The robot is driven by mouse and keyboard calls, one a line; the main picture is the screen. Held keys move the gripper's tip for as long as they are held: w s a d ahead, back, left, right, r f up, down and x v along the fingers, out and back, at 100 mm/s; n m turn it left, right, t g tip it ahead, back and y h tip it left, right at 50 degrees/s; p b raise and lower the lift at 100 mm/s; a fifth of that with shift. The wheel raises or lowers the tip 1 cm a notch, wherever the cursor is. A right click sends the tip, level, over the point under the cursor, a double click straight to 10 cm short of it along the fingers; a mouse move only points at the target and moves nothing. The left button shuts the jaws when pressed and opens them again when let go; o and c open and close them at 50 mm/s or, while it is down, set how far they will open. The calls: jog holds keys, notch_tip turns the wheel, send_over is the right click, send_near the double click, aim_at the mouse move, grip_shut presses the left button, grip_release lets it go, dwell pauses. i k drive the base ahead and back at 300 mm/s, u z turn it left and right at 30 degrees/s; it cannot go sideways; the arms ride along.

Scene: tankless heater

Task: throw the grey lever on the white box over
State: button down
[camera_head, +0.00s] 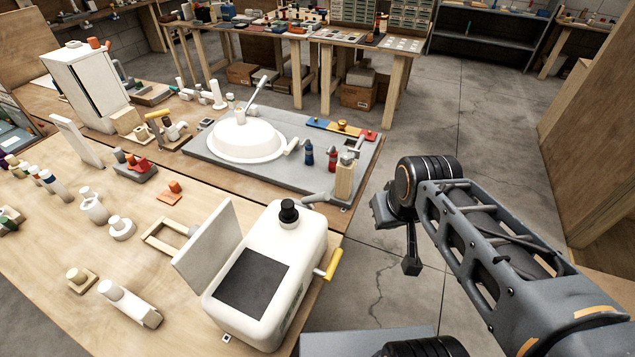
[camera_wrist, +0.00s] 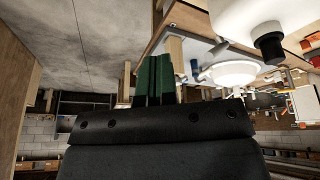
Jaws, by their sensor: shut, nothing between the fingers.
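The white box (camera_head: 261,277) stands at the near edge of the wooden bench, with a black knob (camera_head: 289,211) on top, a dark panel and a yellow handle on its right side. A grey lever-like piece (camera_head: 317,198) shows just behind the box; I cannot tell whether it is joined to it. In the wrist view the box (camera_wrist: 241,18) and knob (camera_wrist: 268,42) are at the upper right. My gripper (camera_head: 411,265) hangs over the floor, right of the box and apart from it. Its green fingers (camera_wrist: 153,78) are together and empty in the wrist view.
A grey board (camera_head: 215,165) with a white dome (camera_head: 246,140) lies behind the box. A wooden post (camera_head: 345,180) stands near its right corner. A pale flap (camera_head: 207,243) stands left of the box. Floor (camera_head: 395,140) right of the bench is clear.

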aim_at(308, 201)
jog(key=z, duration=1.3)
jog(key=i, duration=0.35)
jog(key=u, duration=2.2)
